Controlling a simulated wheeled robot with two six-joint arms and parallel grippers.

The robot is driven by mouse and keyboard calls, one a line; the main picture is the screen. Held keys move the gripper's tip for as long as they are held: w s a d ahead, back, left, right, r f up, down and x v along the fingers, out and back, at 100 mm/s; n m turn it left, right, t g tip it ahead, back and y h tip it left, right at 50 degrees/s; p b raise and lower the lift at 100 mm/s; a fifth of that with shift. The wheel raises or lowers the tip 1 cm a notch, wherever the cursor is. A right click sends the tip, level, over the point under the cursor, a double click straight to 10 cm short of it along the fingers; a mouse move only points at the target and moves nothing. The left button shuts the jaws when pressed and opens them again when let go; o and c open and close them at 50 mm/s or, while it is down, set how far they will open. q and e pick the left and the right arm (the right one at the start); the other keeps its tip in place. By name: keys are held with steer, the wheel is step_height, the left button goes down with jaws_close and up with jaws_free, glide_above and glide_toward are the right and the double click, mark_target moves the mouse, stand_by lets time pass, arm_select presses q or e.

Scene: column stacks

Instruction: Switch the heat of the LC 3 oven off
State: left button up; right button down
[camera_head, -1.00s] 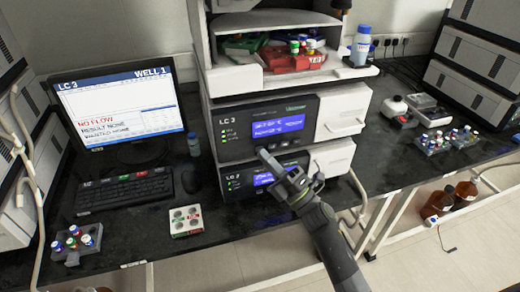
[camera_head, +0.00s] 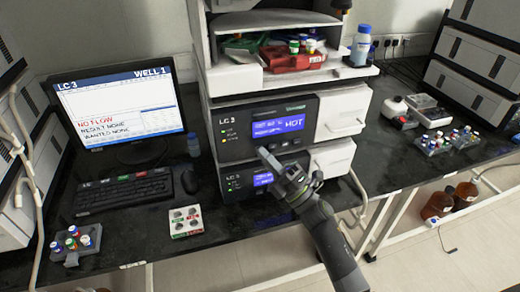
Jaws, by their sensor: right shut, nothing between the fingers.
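The LC 3 oven (camera_head: 228,137) is a dark front panel in the middle of the stack, marked "LC 3". Its blue display (camera_head: 279,126) shows small text on the left and "HOT" on the right. Small indicator lights sit on the panel's left, and a row of small buttons (camera_head: 284,143) runs below the display. My right gripper (camera_head: 263,151) is shut and empty, its tip at the panel's lower edge, just below the left end of the button row. I cannot tell whether it touches. My left gripper is not in view.
A second LC module (camera_head: 233,191) with a blue display sits directly below, partly hidden by my right gripper. A monitor (camera_head: 124,110) reading "LC 3", "WELL 1" and "NO FLOW" stands left, with a keyboard (camera_head: 125,191). A tray of bottles (camera_head: 300,72) is above. Vial racks stand on both sides.

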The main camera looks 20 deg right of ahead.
steer(key=shift+s+p, duration=0.35)
steer(key=shift+s, duration=0.5)
steer(key=s+p, duration=0.1)
steer(key=s, duration=0.4)
steer(key=shift+d+p, duration=0.1)
steer(key=shift+p, duration=0.25)
stand_by(0.4)
